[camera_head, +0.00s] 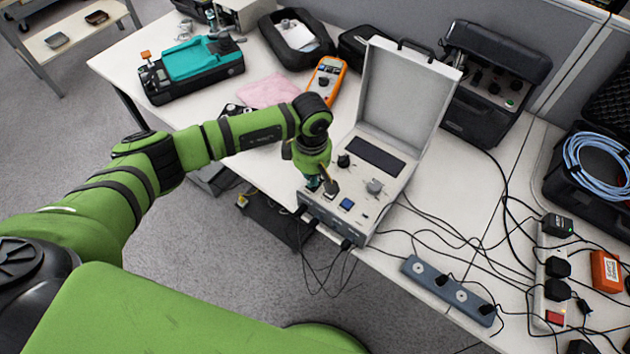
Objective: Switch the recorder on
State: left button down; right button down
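The recorder appears to be the light grey case (366,210) with its lid (403,98) standing open, at the middle of the table. My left gripper (321,186) points down over the front left part of the panel, left of the blue button. The wrist hides that part of the panel, and I cannot tell whether the fingers touch it or are open. My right gripper is out of view.
Black cables run from the case's front across the table to a power strip (552,290). A grey bar (447,288) lies at the front edge. An orange meter (327,77) and a pink cloth (268,91) lie behind my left arm. A dark instrument (490,90) stands right of the lid.

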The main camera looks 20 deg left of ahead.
pick_arm(q)
jog(key=shift+s+f+b, duration=0.1)
jog(key=shift+f+b, duration=0.45)
jog(key=shift+r, duration=0.1)
jog(key=shift+r+p, duration=0.7)
jog(key=shift+r, duration=0.15)
jog(key=shift+r+p, duration=1.35)
jog(key=shift+r, duration=1.25)
